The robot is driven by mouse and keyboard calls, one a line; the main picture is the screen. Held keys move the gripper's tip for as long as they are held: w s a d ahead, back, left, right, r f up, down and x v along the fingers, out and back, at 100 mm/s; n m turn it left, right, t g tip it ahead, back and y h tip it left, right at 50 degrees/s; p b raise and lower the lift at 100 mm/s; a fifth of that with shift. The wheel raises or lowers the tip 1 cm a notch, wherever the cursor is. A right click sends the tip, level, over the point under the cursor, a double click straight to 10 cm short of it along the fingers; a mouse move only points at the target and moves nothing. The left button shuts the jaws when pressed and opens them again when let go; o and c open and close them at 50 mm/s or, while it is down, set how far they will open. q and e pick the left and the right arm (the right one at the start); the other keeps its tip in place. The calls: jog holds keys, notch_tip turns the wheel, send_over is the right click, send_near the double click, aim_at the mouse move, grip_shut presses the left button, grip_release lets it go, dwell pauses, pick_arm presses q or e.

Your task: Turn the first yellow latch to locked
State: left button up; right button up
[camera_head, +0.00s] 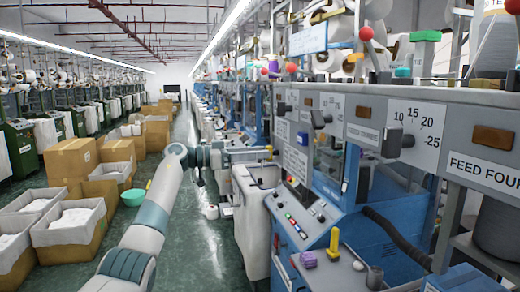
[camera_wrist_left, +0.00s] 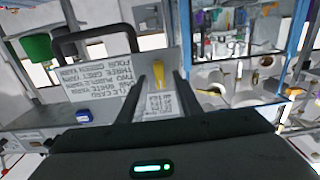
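My left gripper (camera_head: 270,152) reaches in from the left toward the side of the blue knitting machine (camera_head: 345,225); its fingers are small and unclear there. In the left wrist view its two dark fingers (camera_wrist_left: 161,88) are apart with a gap between them. A yellow latch-like piece (camera_wrist_left: 158,73) shows beyond the fingertips, in line with the gap; I cannot tell if it touches them. Its locked or unlocked position cannot be read. In the head view a yellow upright piece (camera_head: 333,243) stands on the machine's front ledge; I cannot tell if it is the same one. My right gripper is out of view.
A purple block (camera_head: 308,258) lies beside the upright yellow piece. A printed card (camera_head: 295,162) hangs on the machine; dials and dark knobs (camera_head: 392,145) line the upper panel. The green aisle floor (camera_head: 205,245) is open.

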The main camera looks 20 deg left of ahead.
pick_arm(q)
jog(key=shift+w+d, duration=0.25)
jog(key=shift+d, duration=0.1)
grip_shut()
